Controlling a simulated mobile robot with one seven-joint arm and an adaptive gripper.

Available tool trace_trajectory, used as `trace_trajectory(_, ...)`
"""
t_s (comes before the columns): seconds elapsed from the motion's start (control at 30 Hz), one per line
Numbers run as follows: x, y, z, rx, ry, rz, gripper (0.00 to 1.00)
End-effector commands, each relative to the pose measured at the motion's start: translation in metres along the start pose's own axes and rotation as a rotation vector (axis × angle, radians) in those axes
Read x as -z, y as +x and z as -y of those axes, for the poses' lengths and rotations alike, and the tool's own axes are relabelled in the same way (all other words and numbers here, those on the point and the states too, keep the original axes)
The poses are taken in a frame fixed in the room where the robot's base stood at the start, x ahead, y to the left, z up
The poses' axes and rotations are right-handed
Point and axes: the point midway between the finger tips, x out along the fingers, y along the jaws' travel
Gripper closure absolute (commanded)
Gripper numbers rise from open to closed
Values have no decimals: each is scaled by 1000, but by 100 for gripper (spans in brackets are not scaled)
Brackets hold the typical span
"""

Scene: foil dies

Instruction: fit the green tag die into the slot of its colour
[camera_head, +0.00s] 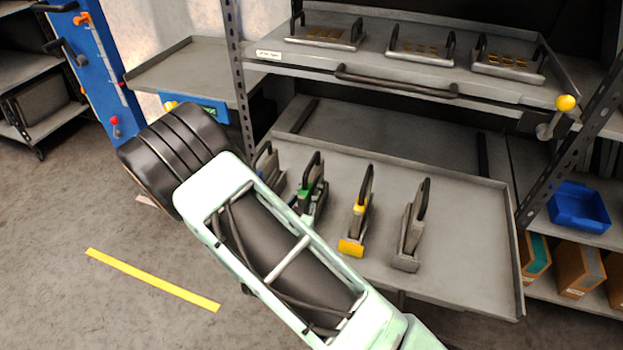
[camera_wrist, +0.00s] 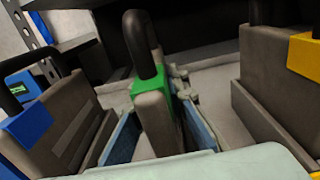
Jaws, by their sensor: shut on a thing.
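The green tag die is a grey upright plate with a black loop handle and a green tag. In the head view its handle and tag (camera_head: 307,187) show on the lower shelf tray (camera_head: 450,240), partly behind my arm. In the wrist view the die (camera_wrist: 155,115) stands in the middle. My gripper (camera_wrist: 160,133) is shut on it, with one blue-grey finger pad on each side. Whether its base touches the tray is hidden. I cannot make out a green slot in either view.
A blue-tagged die (camera_wrist: 60,125) stands close on the left. A yellow-tagged die (camera_head: 356,220) and a plain grey die (camera_head: 410,230) stand to the right. A drawer above (camera_head: 380,70) holds three handled plates. A blue bin (camera_head: 578,207) sits far right.

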Motion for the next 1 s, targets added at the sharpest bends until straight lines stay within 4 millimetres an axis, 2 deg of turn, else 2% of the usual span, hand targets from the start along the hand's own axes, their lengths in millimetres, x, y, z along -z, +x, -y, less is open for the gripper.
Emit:
trace_trajectory(0.37,0,1,0,1,3,10,100)
trace_trajectory(0.4,3,0,0,0,1,2,83)
trace_trajectory(0.53,3,0,0,0,1,2,69)
trace_trajectory(0.87,-1,0,0,-1,2,2,69)
trace_trajectory(1.0,-1,-17,-2,-4,0,0,69)
